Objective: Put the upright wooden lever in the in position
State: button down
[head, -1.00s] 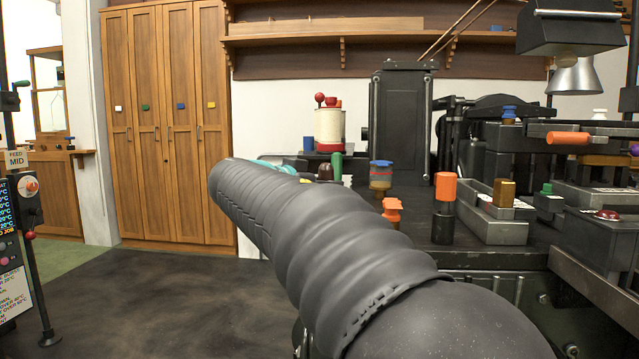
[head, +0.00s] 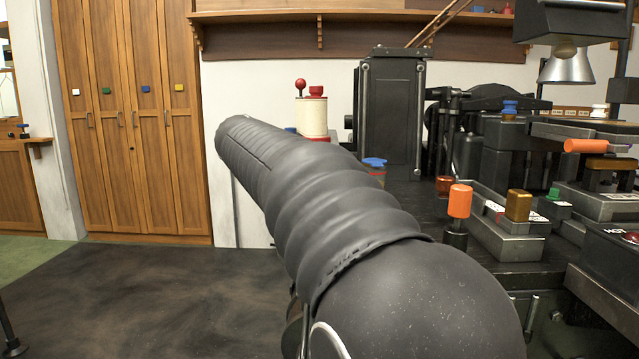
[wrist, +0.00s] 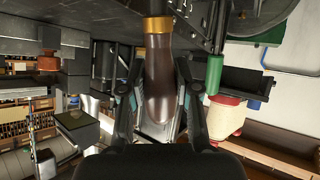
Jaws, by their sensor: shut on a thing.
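The wooden lever (wrist: 157,75) has a smooth brown handle with a brass collar (wrist: 158,25) at its base, where it meets a dark machine body. The wrist view looks upside down, so the lever runs down the picture from the machine. My gripper (wrist: 156,95) has one finger on each side of the handle and is shut on it. In the head view my dark ribbed arm hides the gripper and the lever. No position marking for the lever is readable.
A green handle (wrist: 215,72) and a cream spool (wrist: 226,118) are close beside the gripper in the wrist view. The black bench holds an orange-topped lever (head: 459,201) and a blue-capped jar (head: 375,166). Open dark floor (head: 130,290) lies left of the bench.

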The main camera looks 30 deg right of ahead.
jog(key=c, duration=0.8)
grip_release()
jog(key=shift+w+d, duration=0.1)
jog(key=v, duration=1.2)
jog(key=shift+w, duration=0.1)
